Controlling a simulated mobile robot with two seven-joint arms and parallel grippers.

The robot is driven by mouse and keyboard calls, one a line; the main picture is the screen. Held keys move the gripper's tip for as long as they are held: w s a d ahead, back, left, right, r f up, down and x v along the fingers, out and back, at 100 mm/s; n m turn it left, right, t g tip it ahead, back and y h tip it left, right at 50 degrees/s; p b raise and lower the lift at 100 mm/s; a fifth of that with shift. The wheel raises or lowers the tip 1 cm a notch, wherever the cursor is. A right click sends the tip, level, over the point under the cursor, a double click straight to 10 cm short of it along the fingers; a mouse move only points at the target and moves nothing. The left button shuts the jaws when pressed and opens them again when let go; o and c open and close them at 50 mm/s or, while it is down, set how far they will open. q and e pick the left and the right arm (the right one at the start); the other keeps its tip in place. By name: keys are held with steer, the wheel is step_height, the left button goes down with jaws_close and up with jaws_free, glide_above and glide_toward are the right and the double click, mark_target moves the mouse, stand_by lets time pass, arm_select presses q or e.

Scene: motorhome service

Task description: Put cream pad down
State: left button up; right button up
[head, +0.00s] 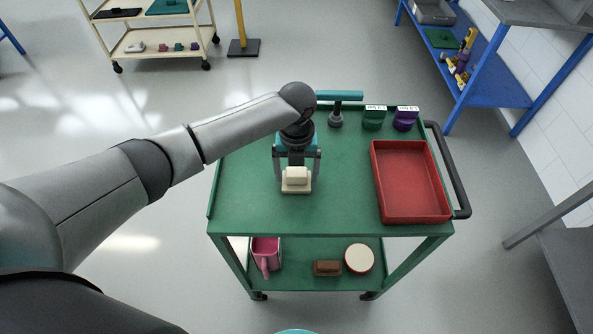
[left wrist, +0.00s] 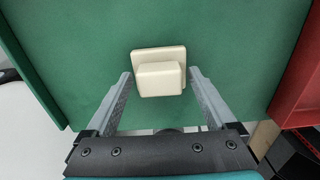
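The cream pad (head: 296,181) is a square base with a smaller block on top, on the green top of the cart (head: 240,200). In the left wrist view, the cream pad (left wrist: 160,72) lies on the green surface just beyond the fingertips. My left gripper (head: 297,172) points down at the pad from above. Its fingers (left wrist: 158,76) are spread wide, one to each side of the pad's block, with a gap visible on both sides. My right gripper is in neither view.
A red tray (head: 447,205) stands on the cart's right side, beside a dark handle (head: 446,170). Green (head: 373,118) and purple (head: 405,119) items and a teal-topped tool (head: 338,97) stand at the back. The lower shelf holds a pink container (head: 266,252). The cart top's left side is clear.

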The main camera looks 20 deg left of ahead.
mark_target(297, 172)
arm_select(q)
step_height(297, 172, up, 12)
steer(key=p, duration=0.2)
steer(key=shift+r, duration=0.15)
stand_by(0.4)
stand_by(0.3)
